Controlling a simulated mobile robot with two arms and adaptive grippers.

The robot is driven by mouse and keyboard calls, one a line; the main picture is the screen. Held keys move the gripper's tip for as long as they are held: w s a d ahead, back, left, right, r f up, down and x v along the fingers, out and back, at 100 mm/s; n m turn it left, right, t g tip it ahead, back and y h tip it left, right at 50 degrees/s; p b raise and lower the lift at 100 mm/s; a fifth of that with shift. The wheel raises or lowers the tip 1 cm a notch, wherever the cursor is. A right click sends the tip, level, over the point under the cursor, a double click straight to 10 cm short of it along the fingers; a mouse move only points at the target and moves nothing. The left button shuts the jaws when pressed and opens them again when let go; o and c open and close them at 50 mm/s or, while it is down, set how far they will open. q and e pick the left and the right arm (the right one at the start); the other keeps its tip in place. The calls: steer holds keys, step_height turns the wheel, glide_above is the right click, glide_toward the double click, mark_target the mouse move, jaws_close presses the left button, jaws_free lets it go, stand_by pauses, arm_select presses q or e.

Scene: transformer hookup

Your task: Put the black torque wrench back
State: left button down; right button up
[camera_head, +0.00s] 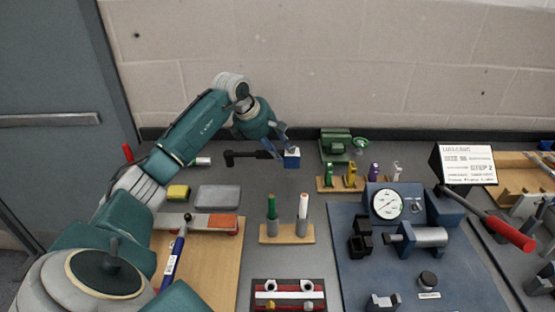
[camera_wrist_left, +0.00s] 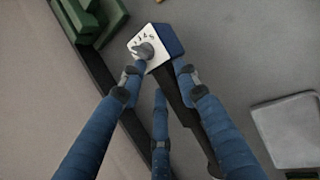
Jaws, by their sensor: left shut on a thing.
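The black torque wrench (camera_head: 244,155) extends left from my left gripper (camera_head: 280,147), near the back wall. In the left wrist view, the wrench (camera_wrist_left: 175,92) runs down and right between the fingers of my left gripper (camera_wrist_left: 160,70), which are shut around its near end. A small blue box with a white numbered face and a grey knob (camera_head: 292,158) is right by the fingertips; it also shows in the left wrist view (camera_wrist_left: 170,40). Whether the box touches the wrench is unclear. My right gripper is out of view.
A grey lidded tray (camera_head: 217,197) and a yellow block (camera_head: 178,192) are near my left arm. A wooden rack with coloured tools (camera_head: 338,185) and a green vise (camera_head: 335,142) stand to the right. A blue mat (camera_head: 450,285) holds a gauge fixture. Grey bench shows around the wrench.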

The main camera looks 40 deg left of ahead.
arm_select(q)
steer(key=shift+f, duration=0.85)
step_height(320, 180, down, 2)
steer(key=shift+d+f+p, duration=0.1)
steer(key=shift+p, duration=0.3)
steer(key=shift+f, duration=0.4)
arm_select(e)
steer(key=shift+s+a+r, duration=0.15)
steer(key=shift+a+r, duration=0.15)
steer(key=shift+r, duration=0.25)
arm_select(q)
steer(key=c, duration=1.3)
jaws_free()
steer(key=shift+f, duration=0.15)
arm_select(e)
steer(key=shift+s+d, duration=0.1)
steer(key=shift+d, duration=0.2)
